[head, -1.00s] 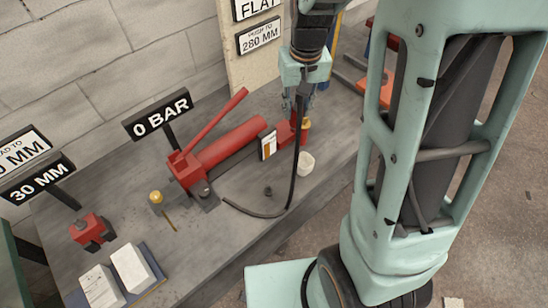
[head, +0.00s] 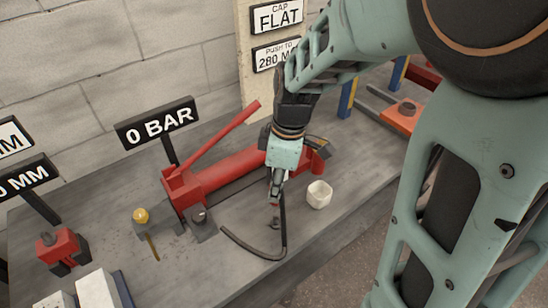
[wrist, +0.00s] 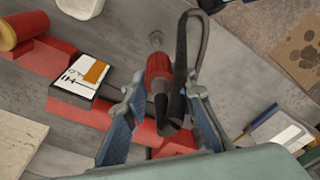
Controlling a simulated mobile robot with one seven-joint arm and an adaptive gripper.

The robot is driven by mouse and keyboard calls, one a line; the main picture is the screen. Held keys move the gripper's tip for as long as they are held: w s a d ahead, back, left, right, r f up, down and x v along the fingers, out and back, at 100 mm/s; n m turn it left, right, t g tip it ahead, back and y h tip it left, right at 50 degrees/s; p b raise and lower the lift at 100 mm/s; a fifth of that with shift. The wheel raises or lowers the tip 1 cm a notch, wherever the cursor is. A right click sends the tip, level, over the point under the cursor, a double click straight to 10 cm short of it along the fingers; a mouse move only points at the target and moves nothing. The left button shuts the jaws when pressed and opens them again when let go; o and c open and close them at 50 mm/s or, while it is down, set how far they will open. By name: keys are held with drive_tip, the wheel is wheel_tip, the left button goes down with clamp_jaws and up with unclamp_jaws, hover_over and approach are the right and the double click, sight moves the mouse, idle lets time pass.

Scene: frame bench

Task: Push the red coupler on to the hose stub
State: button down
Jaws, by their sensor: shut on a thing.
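My gripper (head: 276,182) is over the bench in front of the red pump, its fingers pointing down. It is shut on the red coupler (wrist: 158,70), which shows between the fingertips in the wrist view (wrist: 161,88). The coupler is a small red sleeve on the end of a black hose (head: 283,236). The hose loops down to the bench and back to the pump. The hose stub (head: 274,223) is a small dark fitting on the bench below the gripper. It also shows just beyond the coupler in the wrist view (wrist: 155,39). I cannot tell whether they touch.
The red hand pump (head: 225,172) lies behind my gripper, its lever slanting up. A white cup (head: 319,194) stands close to the right. A "0 BAR" sign (head: 157,123) stands behind the pump. A yellow-topped fitting (head: 141,216) is at left. The bench front is mostly clear.

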idle(0.3)
drive_tip(key=shift+f+b, duration=2.5)
drive_tip(key=shift+f, duration=0.4)
drive_tip(key=shift+f+b, duration=1.75)
drive_tip(key=shift+f, duration=0.35)
drive_tip(key=c, duration=1.5)
unclamp_jaws()
drive_tip(key=shift+r, duration=0.1)
drive_tip(key=shift+r, duration=0.1)
drive_tip(key=r, duration=0.5)
drive_tip(key=d+r, duration=0.1)
drive_tip(key=r, duration=0.1)
drive_tip(key=shift+s+r, duration=0.1)
drive_tip(key=shift+r, duration=0.05)
